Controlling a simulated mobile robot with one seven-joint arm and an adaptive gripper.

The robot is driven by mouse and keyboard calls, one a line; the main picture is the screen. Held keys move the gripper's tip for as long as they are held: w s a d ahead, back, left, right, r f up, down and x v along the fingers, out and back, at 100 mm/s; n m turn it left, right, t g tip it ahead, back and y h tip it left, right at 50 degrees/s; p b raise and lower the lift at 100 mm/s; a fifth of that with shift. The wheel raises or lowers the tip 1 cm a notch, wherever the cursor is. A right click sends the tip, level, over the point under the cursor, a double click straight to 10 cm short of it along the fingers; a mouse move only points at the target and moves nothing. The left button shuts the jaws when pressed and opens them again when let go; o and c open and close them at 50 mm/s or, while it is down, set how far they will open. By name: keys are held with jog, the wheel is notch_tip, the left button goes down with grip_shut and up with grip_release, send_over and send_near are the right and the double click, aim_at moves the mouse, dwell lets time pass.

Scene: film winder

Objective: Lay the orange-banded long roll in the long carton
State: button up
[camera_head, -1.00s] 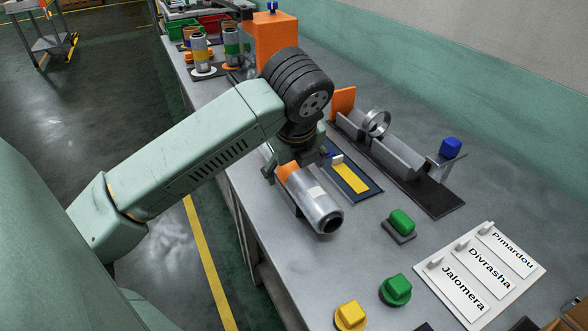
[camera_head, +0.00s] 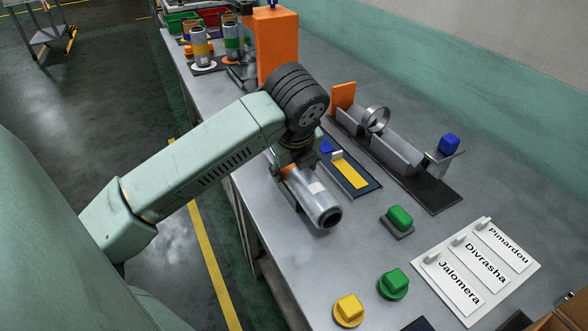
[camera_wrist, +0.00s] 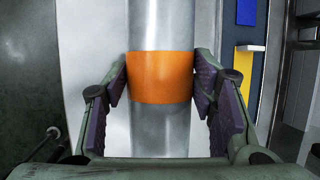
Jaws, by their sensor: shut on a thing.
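The orange-banded long roll (camera_head: 318,203) is a silver cylinder lying on its side near the table's front edge, its dark open end towards the lower right. A dark support shows along its left side. My gripper (camera_head: 288,168) reaches down over its far end. In the wrist view my gripper (camera_wrist: 160,82) is shut on the roll, one finger on each side of the orange band (camera_wrist: 160,77). I cannot tell whether the roll is clear of its support. Brown cardboard (camera_head: 566,316) shows at the lower right corner; it may be the long carton, mostly out of view.
Behind the roll are a blue mat with a yellow strip (camera_head: 350,172) and a grey trough with a metal ring (camera_head: 376,119). Green (camera_head: 393,284) and yellow (camera_head: 348,309) knobs, a green button (camera_head: 397,218) and a name board (camera_head: 480,262) stand to the right. Upright rolls (camera_head: 201,46) stand far left.

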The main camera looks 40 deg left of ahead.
jog(key=c, duration=0.9)
jog(key=shift+o, duration=0.2)
